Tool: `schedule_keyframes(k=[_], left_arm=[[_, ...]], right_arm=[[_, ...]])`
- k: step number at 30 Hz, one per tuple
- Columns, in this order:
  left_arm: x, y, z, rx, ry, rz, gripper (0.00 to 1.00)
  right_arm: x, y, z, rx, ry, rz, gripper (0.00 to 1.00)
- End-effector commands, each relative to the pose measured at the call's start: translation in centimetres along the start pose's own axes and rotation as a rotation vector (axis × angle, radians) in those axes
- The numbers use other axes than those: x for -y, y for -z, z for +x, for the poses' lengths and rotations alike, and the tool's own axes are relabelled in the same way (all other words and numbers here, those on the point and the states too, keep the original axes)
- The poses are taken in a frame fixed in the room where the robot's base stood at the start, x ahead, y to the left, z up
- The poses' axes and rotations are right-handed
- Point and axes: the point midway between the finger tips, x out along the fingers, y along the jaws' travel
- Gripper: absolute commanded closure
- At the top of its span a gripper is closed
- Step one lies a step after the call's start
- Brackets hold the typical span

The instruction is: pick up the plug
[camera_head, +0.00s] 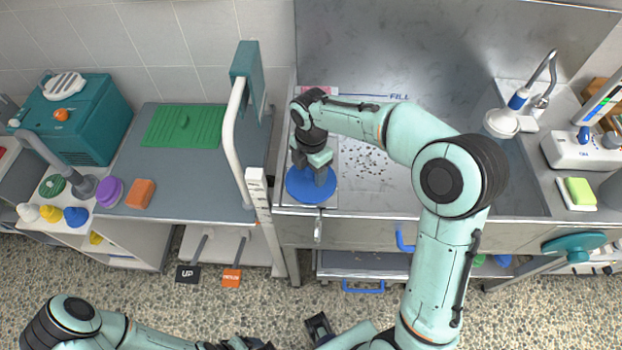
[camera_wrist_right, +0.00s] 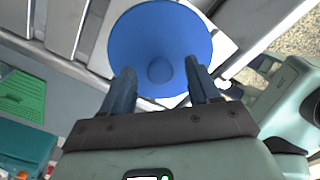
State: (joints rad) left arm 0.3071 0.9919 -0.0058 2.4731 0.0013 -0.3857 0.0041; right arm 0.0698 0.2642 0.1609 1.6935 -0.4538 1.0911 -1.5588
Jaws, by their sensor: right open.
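The plug (camera_head: 300,190) is a wide blue disc with a small raised knob, lying at the left end of the metal sink unit. It fills the top middle of the right wrist view (camera_wrist_right: 160,30). My right gripper (camera_head: 316,177) is over the plug, pointing down, and hides part of it. In the right wrist view its open fingers (camera_wrist_right: 159,72) appear on either side of the knob, with gaps between. I cannot tell how far above the disc the fingertips are. My left arm is at the bottom left; its gripper (camera_head: 245,344) is only partly seen at the bottom edge.
The metal sink basin (camera_head: 400,185) has dark specks on its floor. A white post and teal panel (camera_head: 247,75) rise left of the plug. A grey table with a green mat (camera_head: 183,126) stands further left. A tap (camera_head: 545,80) is at the right.

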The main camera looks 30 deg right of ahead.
Motion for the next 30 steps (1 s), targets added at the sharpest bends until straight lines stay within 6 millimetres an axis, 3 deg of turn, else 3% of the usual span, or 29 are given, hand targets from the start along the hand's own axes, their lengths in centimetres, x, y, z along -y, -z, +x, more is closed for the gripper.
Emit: schedule_keyframes(k=[6, 8, 12, 23, 30], left_arm=[[0.0, 0.0, 0.0, 0.000, 0.000, 0.000, 0.22], [0.0, 0.0, 0.0, 0.000, 0.000, 0.000, 0.22], [0.0, 0.0, 0.0, 0.000, 0.000, 0.000, 0.22], [0.0, 0.0, -0.1, 0.000, 0.000, 0.000, 0.22], [-0.2, 0.1, -0.5, -0.002, -0.001, 0.001, 0.22]], right_arm=[[0.0, 0.0, 0.1, 0.000, 0.000, 0.000, 0.39], [0.0, 0.0, 0.1, 0.000, 0.000, 0.000, 0.55], [0.0, 0.0, 0.1, 0.000, 0.000, 0.000, 1.00], [-0.1, 0.0, -0.2, 0.001, -0.002, 0.000, 1.00], [-0.1, 0.0, -2.8, 0.002, -0.004, 0.000, 1.00]])
